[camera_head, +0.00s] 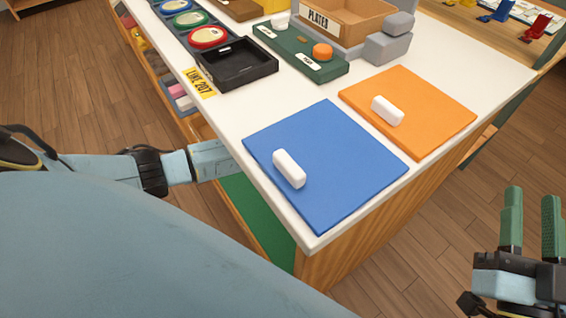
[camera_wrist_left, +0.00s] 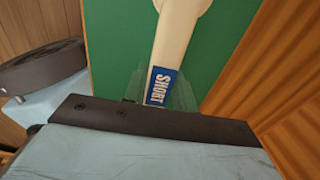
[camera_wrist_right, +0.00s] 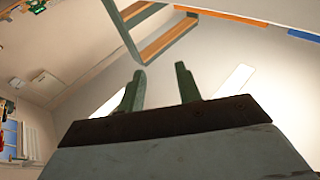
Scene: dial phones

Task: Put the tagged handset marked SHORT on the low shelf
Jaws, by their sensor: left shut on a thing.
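A cream handset (camera_wrist_left: 176,35) with a blue tag (camera_wrist_left: 162,87) reading SHORT shows in the left wrist view. My left gripper (camera_wrist_left: 160,92) is shut on it by the tagged part, over a green surface (camera_wrist_left: 115,45). In the head view my left arm reaches below the counter's left edge, and the counter hides that gripper and the handset. The low green shelf (camera_head: 252,215) shows under the counter there. I cannot tell whether the handset touches it. My right gripper (camera_head: 531,215) is open and empty at the lower right, also seen in its wrist view (camera_wrist_right: 160,88).
The white counter (camera_head: 222,108) holds a blue mat (camera_head: 340,165) and an orange mat (camera_head: 430,115), each with a white block. A black tray (camera_head: 238,66), a green board (camera_head: 290,55) and a PLATES box (camera_head: 350,22) stand farther back. Wooden floor is clear at right.

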